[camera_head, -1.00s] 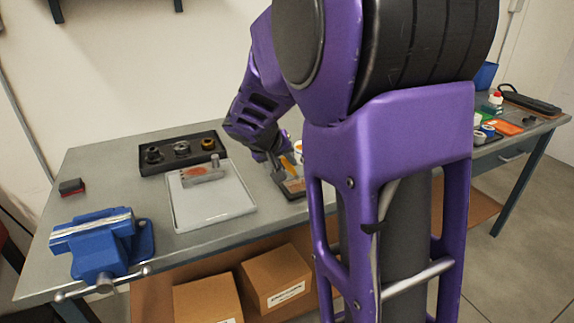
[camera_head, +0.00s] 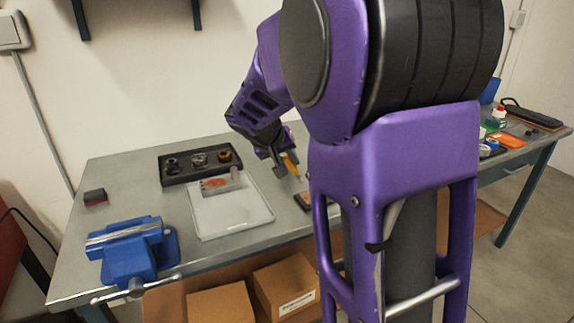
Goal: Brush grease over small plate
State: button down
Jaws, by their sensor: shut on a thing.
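My gripper (camera_head: 283,172) is shut on a slim orange-yellow brush handle (camera_head: 291,164). It is above the workbench, right of the pale tray (camera_head: 236,219). The brush's bristle end is too small to make out. A small grey metal piece (camera_head: 222,186) with an orange round patch lies toward the back of the pale tray; it looks like the small plate, but I cannot be sure. A dark shallow container (camera_head: 304,201), perhaps for the grease, lies below and right of my gripper, partly hidden by my arm.
A black tray (camera_head: 176,180) with several round parts stands behind the pale tray. Cardboard boxes (camera_head: 285,289) are below. My arm hides the bench's right part.

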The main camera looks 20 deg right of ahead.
jog(key=shift+r+p, duration=0.7)
jog(key=shift+r, duration=0.8)
jog(key=shift+f, duration=0.1)
jog(key=shift+s+f+b, duration=0.3)
jog(key=shift+s+b, duration=0.05)
jog(key=shift+b, duration=0.2)
jog(key=shift+s, duration=0.4)
